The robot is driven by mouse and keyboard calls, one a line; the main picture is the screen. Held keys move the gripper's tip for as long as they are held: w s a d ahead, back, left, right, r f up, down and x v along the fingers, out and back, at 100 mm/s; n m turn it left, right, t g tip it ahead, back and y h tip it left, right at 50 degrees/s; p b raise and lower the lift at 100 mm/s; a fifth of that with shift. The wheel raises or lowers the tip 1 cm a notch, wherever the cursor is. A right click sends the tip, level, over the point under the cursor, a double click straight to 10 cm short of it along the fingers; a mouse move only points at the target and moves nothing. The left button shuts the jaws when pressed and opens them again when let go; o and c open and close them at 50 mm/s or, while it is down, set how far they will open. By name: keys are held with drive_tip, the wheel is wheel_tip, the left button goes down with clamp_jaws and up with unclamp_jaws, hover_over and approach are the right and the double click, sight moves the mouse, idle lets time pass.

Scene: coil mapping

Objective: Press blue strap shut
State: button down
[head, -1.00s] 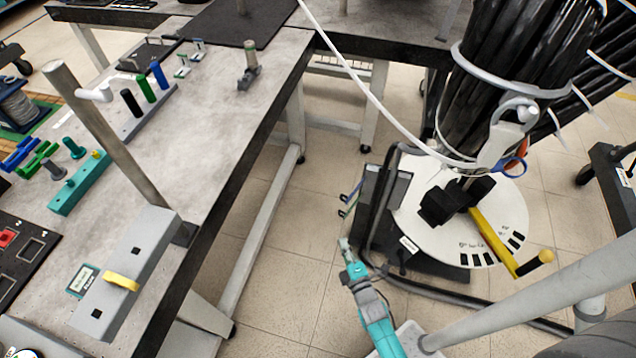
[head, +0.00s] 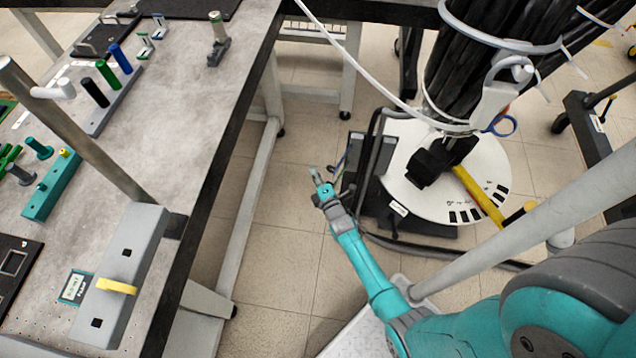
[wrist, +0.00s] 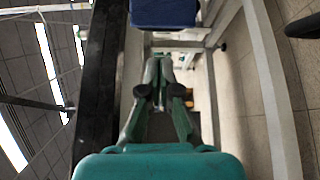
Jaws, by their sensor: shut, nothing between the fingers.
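My gripper (head: 316,178) is over the floor between the workbench and the coil stand, with its fingers shut and empty. In the wrist view my gripper (wrist: 160,68) shows its two fingertips together.
The workbench (head: 190,130) is at left, with a grey block (head: 125,250) bearing a yellow strap (head: 117,287). The coil stand's white disc (head: 400,185) holds a black cable bundle (head: 455,70) and a yellow handle (head: 478,196).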

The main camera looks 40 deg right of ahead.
drive_tip(key=shift+s+d, duration=1.35)
drive_tip(key=shift+s, duration=0.15)
